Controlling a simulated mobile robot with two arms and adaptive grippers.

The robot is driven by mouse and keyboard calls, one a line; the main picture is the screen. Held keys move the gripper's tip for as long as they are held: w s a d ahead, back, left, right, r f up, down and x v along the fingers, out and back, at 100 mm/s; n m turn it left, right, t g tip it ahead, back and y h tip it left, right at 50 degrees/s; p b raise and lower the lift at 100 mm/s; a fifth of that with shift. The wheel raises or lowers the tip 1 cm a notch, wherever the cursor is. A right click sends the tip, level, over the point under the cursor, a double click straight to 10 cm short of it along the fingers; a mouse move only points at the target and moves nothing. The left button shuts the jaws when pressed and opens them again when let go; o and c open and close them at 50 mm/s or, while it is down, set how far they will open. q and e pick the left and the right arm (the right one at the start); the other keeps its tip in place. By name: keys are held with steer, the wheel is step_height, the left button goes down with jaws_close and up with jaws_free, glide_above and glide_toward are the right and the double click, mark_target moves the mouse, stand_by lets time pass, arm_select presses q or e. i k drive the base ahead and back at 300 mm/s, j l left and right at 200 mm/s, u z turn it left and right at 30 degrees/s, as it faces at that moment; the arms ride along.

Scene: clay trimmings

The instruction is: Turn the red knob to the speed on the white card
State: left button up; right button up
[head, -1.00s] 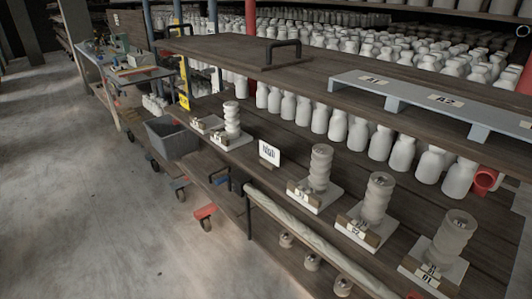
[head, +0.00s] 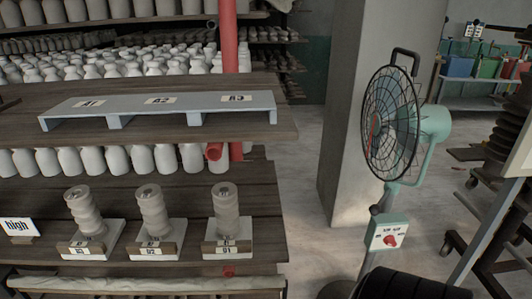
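The red knob (head: 391,240) sits on the front of a pale green control box (head: 384,231) on the stand of a pedestal fan (head: 391,124). Small dark labels surround the knob, but they are too small to read surely, and I cannot tell where the knob points. The white card (head: 18,227) stands at the far left of the lower shelf and reads "high". Neither of my grippers is in view.
A wooden shelf unit (head: 285,130) fills the left, with a grey riser (head: 130,105) marked A1, A2, A3 and ribbed clay columns (head: 152,210) below. A concrete pillar (head: 350,120) stands behind the fan. Open floor (head: 300,200) lies between shelf and fan.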

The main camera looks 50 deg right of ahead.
mark_target(389, 241)
steer(key=k+l+z, duration=0.1)
steer(key=z, duration=0.3)
steer(key=l+z, duration=0.15)
steer(key=z, duration=0.3)
steer(key=k, duration=0.05)
